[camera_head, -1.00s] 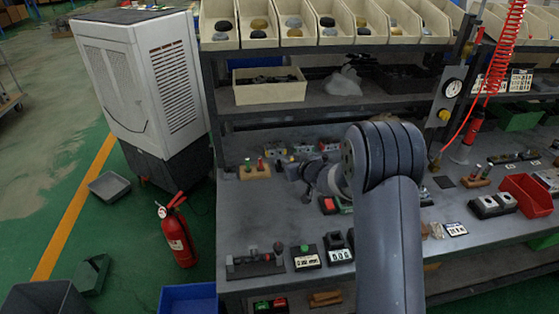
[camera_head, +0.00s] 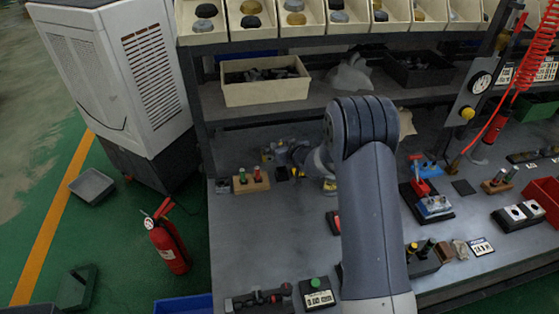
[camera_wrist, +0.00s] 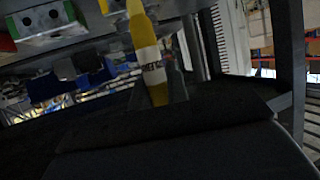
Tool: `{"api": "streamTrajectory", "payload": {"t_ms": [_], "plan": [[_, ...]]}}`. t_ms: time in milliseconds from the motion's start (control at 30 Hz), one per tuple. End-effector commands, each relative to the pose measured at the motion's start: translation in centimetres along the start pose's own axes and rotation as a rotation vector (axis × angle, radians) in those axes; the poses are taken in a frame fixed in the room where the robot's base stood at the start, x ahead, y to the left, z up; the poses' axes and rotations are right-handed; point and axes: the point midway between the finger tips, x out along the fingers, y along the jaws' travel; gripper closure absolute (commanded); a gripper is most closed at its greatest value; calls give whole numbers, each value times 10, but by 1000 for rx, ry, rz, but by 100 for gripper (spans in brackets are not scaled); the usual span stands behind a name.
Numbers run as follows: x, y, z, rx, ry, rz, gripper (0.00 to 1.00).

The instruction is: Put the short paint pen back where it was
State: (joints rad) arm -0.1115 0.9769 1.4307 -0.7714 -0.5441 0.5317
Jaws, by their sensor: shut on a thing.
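A yellow paint pen (camera_wrist: 147,52) with a white printed band stands nearly upright in the wrist view. Its lower end is between the dark jaws of my gripper (camera_wrist: 160,95), which is shut on it. In the head view my gripper (camera_head: 284,160) is small and partly hidden by my arm, over the rear of the bench; the pen cannot be made out there. A wooden pen block (camera_head: 252,185) with a green-topped and a red-topped piece stands left of my gripper. Another wooden block (camera_head: 494,187) with similar pieces stands at the right.
The grey bench (camera_head: 240,235) is bare in front of the left block. Blocks with valves and buttons (camera_head: 318,293) line the front edge. A blue and red valve (camera_head: 433,205) stands right of my arm. A shelf with a beige bin (camera_head: 265,90) overhangs the back.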

Motion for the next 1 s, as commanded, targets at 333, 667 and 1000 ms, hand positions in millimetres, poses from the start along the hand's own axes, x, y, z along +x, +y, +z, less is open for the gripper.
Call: {"api": "streamTrajectory", "payload": {"t_ms": [333,667,1000], "plan": [[13,0,30,1,-2,1,100],[21,0,49,-1,2,1,100],[22,0,51,-1,1,1,75]]}}
